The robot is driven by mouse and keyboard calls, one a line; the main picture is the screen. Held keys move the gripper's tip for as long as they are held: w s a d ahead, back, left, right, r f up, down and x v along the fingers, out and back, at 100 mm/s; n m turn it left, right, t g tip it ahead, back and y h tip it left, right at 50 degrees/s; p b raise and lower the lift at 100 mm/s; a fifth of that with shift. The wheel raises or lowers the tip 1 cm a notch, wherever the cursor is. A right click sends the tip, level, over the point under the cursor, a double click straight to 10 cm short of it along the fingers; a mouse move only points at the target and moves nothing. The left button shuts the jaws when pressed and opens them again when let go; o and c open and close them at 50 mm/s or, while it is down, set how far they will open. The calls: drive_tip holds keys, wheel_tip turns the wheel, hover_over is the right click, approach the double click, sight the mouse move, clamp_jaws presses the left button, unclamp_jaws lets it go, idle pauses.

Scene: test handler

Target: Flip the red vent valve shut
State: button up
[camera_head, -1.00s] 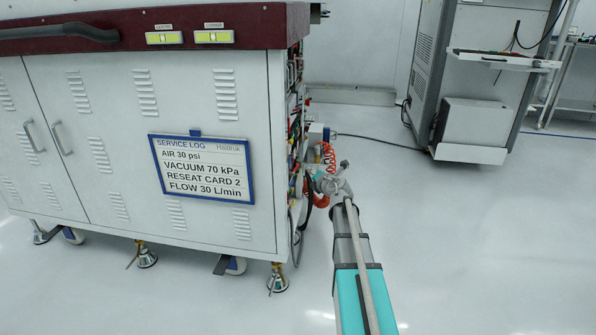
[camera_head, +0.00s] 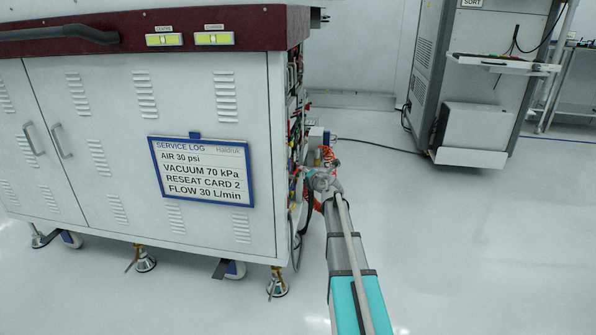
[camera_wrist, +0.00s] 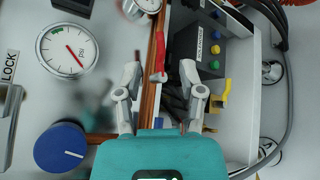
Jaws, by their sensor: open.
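My gripper (camera_wrist: 160,74) is open in the wrist view, its two fingers apart and pointing at the cabinet's side panel. A narrow red lever (camera_wrist: 159,56) stands between the fingers by a copper pipe, its pale end close to fingertip level. In the head view my gripper (camera_head: 323,178) is at the cabinet's right side (camera_head: 292,130), and the valve cannot be made out.
In the wrist view a psi gauge (camera_wrist: 68,50) and a blue knob (camera_wrist: 62,147) lie left. A dark box with coloured buttons (camera_wrist: 214,49), a yellow lever (camera_wrist: 222,94) and a grey hose (camera_wrist: 289,100) lie right. Open floor (camera_head: 450,240) is right of the arm.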

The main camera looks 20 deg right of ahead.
sight(297, 168)
drive_tip(key=shift+b+x, duration=0.75)
drive_tip(key=shift+x, duration=3.25)
clamp_jaws()
